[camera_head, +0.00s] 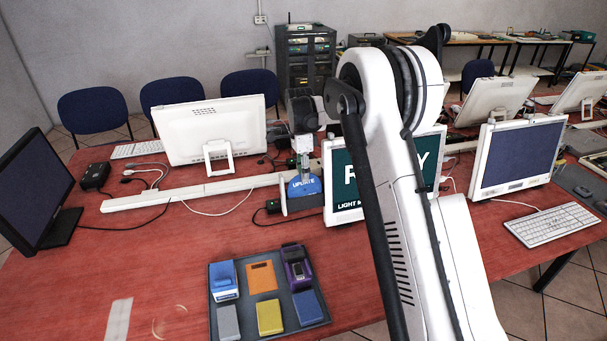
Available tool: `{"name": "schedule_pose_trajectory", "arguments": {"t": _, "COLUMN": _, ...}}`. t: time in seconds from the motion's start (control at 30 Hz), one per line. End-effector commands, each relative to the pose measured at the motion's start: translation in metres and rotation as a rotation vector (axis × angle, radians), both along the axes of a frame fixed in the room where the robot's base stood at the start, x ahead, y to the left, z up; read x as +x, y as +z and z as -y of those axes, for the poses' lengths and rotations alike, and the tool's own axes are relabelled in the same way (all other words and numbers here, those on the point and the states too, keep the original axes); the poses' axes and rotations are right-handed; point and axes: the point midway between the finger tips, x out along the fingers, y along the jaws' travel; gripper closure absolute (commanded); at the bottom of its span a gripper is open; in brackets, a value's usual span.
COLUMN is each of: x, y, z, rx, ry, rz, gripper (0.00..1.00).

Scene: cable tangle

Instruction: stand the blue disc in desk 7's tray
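A blue disc (304,189) with white lettering "UPDATE" shows at mid-table, its face toward the camera, in front of the white cable trunking. My gripper (303,172) points down at the top of the disc and overlaps it in the picture. Its fingers are too small and partly hidden to tell whether they grip the disc. A dark tray (242,315) lies at the front of the red table. It holds several blocks or devices: blue ones, an orange one, a purple one, a grey one and a yellow one.
A screen reading partly "R...Y" (341,180) stands right of the disc, largely behind my arm. A white monitor (212,130) stands behind to the left, a dark monitor (38,190) at far left. Cables lie around the trunking (190,193). Red table (150,255) left of the tray is mostly clear.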

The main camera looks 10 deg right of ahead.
Motion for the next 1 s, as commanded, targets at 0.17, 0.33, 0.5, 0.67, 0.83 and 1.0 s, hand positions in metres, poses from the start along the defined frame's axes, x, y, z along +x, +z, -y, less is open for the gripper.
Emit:
{"name": "schedule_pose_trajectory", "arguments": {"t": 0.17, "x": 0.000, "y": -0.002, "z": 0.000, "rx": 0.000, "ry": 0.000, "rz": 0.000, "gripper": 1.00}}
{"name": "schedule_pose_trajectory", "arguments": {"t": 0.33, "x": -0.001, "y": -0.002, "z": 0.000, "rx": 0.000, "ry": 0.000, "rz": 0.000, "gripper": 1.00}}
{"name": "schedule_pose_trajectory", "arguments": {"t": 0.5, "x": 0.000, "y": -0.002, "z": 0.000, "rx": 0.000, "ry": 0.000, "rz": 0.000, "gripper": 0.81}}
{"name": "schedule_pose_trajectory", "arguments": {"t": 0.67, "x": 0.000, "y": -0.002, "z": 0.000, "rx": 0.000, "ry": 0.000, "rz": 0.000, "gripper": 0.73}}
{"name": "schedule_pose_trajectory", "arguments": {"t": 0.83, "x": 0.000, "y": -0.001, "z": 0.000, "rx": 0.000, "ry": 0.000, "rz": 0.000, "gripper": 0.73}}
{"name": "schedule_pose_trajectory", "arguments": {"t": 1.0, "x": 0.003, "y": 0.012, "z": 0.000, "rx": 0.000, "ry": 0.000, "rz": 0.000, "gripper": 0.73}}
